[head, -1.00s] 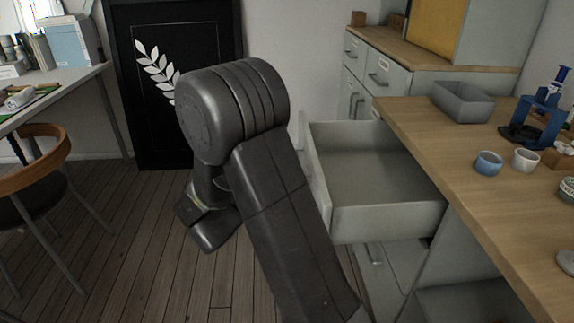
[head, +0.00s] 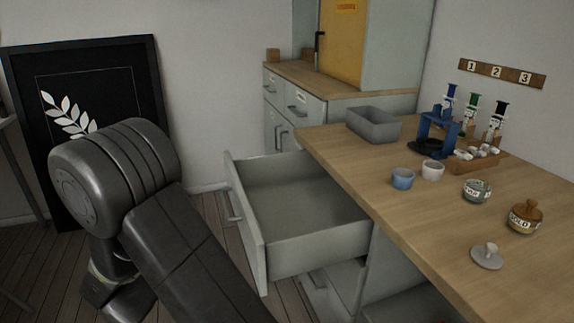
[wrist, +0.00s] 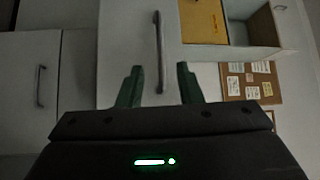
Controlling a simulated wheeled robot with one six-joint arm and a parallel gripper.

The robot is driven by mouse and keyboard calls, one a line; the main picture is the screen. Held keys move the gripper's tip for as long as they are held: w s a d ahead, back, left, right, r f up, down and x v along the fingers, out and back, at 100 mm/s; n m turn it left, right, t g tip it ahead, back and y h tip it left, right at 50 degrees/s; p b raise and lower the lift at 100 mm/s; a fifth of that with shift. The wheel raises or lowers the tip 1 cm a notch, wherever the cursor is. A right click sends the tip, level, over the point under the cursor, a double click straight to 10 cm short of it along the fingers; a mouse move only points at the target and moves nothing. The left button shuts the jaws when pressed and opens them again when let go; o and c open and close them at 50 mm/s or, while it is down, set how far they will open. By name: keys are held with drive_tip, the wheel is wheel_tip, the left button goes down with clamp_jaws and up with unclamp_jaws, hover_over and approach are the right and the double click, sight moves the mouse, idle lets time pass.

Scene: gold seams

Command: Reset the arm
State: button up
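My gripper (wrist: 159,84) shows in the wrist view with its two green fingers apart and nothing between them. A long vertical handle (wrist: 160,52) on a pale door shows beyond the fingers, but I cannot tell how far off it is. In the head view my dark arm (head: 120,185) is bent at the lower left, with its far part hanging down behind the big joint. The fingers cannot be made out in the head view.
An open, empty-looking drawer (head: 300,205) juts out right of my arm. The wooden counter (head: 345,150) bears a grey bin (head: 373,125), a blue cup (head: 402,178), a white cup (head: 432,170), a blue stand (head: 437,135) and jars. A black framed picture (head: 140,80) leans at the left.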

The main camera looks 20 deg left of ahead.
sight(224, 201)
drive_tip(key=b+x, duration=0.2)
drive_tip(key=x, duration=1)
drive_tip(key=shift+w+d+f, duration=0.1)
drive_tip(key=shift+d, duration=0.05)
drive_tip(key=shift+w+d, duration=0.15)
